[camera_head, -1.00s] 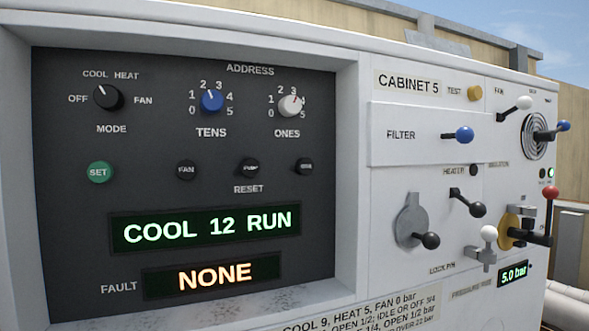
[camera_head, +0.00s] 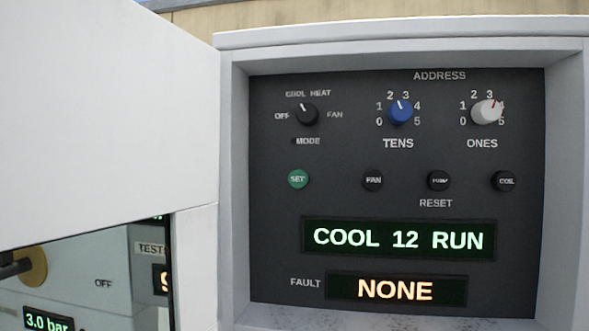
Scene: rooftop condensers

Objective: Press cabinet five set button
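The green round SET button (camera_head: 298,179) is on the left of the dark control panel (camera_head: 275,235), below the mode knob (camera_head: 306,114). Nothing covers it. The green display (camera_head: 398,239) reads COOL 12 RUN, and the fault display (camera_head: 396,289) reads NONE. The blue tens knob (camera_head: 400,112) and the white ones knob (camera_head: 486,112) are at the top right. The cabinet 5 label is not in view now; it showed right of this panel in the earlier frame. My gripper is not in view.
A white panel (camera_head: 100,120) fills the left side, close to the camera. Below it, part of another unit shows a 3.0 bar readout (camera_head: 47,320). The black FAN (camera_head: 373,180), PUMP (camera_head: 438,180) and COIL (camera_head: 504,181) reset buttons share the SET button's row. The panel sits recessed in a pale frame (camera_head: 400,50).

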